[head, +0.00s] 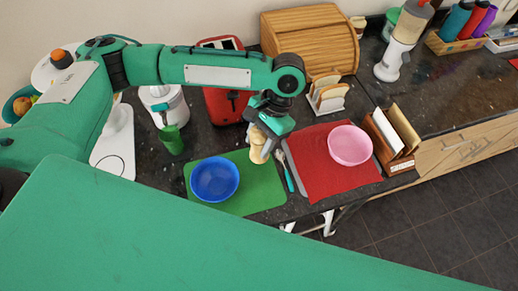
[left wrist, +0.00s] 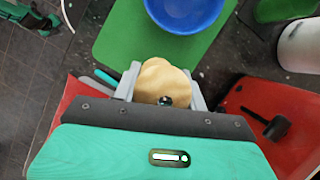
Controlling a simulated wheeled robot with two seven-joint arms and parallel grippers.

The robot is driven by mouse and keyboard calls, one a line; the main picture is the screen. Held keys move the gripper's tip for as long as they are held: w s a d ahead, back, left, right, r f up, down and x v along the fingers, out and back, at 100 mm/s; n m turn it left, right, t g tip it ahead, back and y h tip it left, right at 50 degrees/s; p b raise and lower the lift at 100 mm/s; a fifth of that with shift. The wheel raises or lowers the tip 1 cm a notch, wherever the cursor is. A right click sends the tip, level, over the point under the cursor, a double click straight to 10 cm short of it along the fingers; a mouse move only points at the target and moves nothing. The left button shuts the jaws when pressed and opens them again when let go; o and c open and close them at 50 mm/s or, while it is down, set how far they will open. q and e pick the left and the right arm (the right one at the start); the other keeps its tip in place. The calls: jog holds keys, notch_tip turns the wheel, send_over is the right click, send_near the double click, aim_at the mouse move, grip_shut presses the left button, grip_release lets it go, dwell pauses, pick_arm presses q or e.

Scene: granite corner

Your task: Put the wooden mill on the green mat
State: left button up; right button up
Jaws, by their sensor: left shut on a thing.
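The wooden mill (head: 258,149) is pale and upright, at the back right part of the green mat (head: 262,197). My left gripper (head: 262,136) is shut on it from above. In the left wrist view, the mill's rounded top (left wrist: 160,80) with a dark knob sits between the grey fingers, and the green mat (left wrist: 115,40) lies beyond. The mill's foot is partly hidden, so I cannot tell whether it touches the mat. Pale pieces at the counter's front edge in the head view may be my right gripper; its jaws are unclear.
A blue bowl (head: 214,179) stands on the mat, left of the mill. A turquoise-handled utensil (head: 288,176) lies right of the mat, beside a red cloth (head: 318,178) with a pink bowl (head: 350,145). A green cup (head: 171,139) and red toaster (head: 222,104) stand behind.

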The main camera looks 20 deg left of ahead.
aim_at(260, 151)
pick_arm(q)
notch_tip(260, 151, down, 2)
jog(key=shift+f+p, duration=0.4)
jog(key=shift+f, duration=1.45)
jog(key=o, duration=1)
jog(key=shift+f, duration=0.1)
jog(key=shift+o, duration=0.2)
jog(key=shift+w+d+r, duration=0.1)
jog(key=shift+w+r, duration=0.05)
jog(key=shift+r, duration=0.25)
jog(key=b+v, duration=0.3)
jog(key=v, duration=0.8)
jog(key=shift+r, duration=0.25)
